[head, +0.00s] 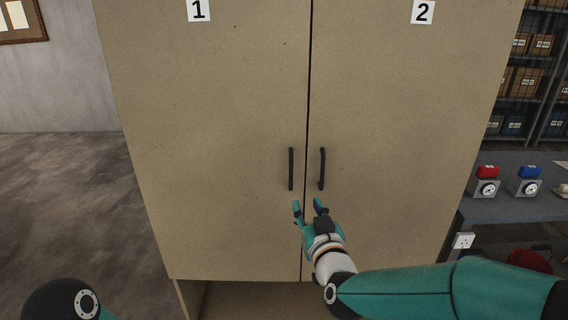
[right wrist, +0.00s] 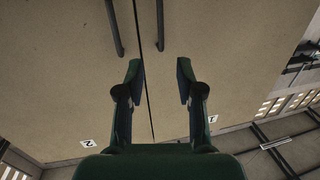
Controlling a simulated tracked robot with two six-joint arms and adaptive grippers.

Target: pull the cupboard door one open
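Cupboard door one (head: 210,130) is the left tan door, marked 1, and looks shut, with a thin dark seam beside door two (head: 410,130). Its dark upright bar handle (head: 291,169) is near the seam. My right gripper (head: 309,206) is open and empty just below the two handles in the head view. In the right wrist view, which is upside down, the gripper (right wrist: 159,70) has its fingers spread, and door one's handle (right wrist: 160,25) lies beyond, in line with the gap between them. My left gripper is not in view.
Door two's handle (head: 322,168) stands close beside door one's, across the seam. An open space shows under the doors. At the right is a grey bench (head: 510,208) with red (head: 488,172) and blue (head: 530,172) topped devices. The floor at the left (head: 70,200) is clear.

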